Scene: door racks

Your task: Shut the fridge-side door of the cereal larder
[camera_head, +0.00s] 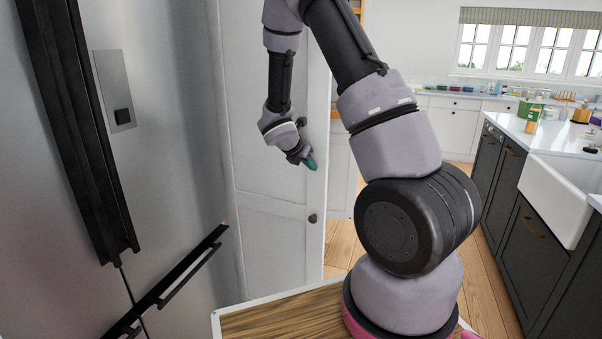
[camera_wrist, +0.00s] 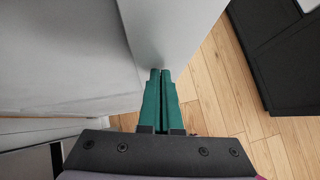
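The fridge-side larder door (camera_head: 283,235) is a tall white panelled door beside the steel fridge, with a dark round knob (camera_head: 313,218) near its right edge. It appears ajar, with wood-coloured shelf edges showing past its right edge; how wide is hard to tell. My gripper (camera_head: 311,162) is in front of the door, near that edge and above the knob. In the wrist view, my green fingers (camera_wrist: 160,73) are together with nothing between them. Their tips are at or very near the white door (camera_wrist: 170,30); contact is not clear.
The steel fridge (camera_head: 170,150) with dark handles stands close on the left. Another white panel (camera_head: 342,175) shows behind the door's right edge. Dark counters with a white sink (camera_head: 565,195) stand at right. Wooden floor (camera_head: 480,245) is clear between.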

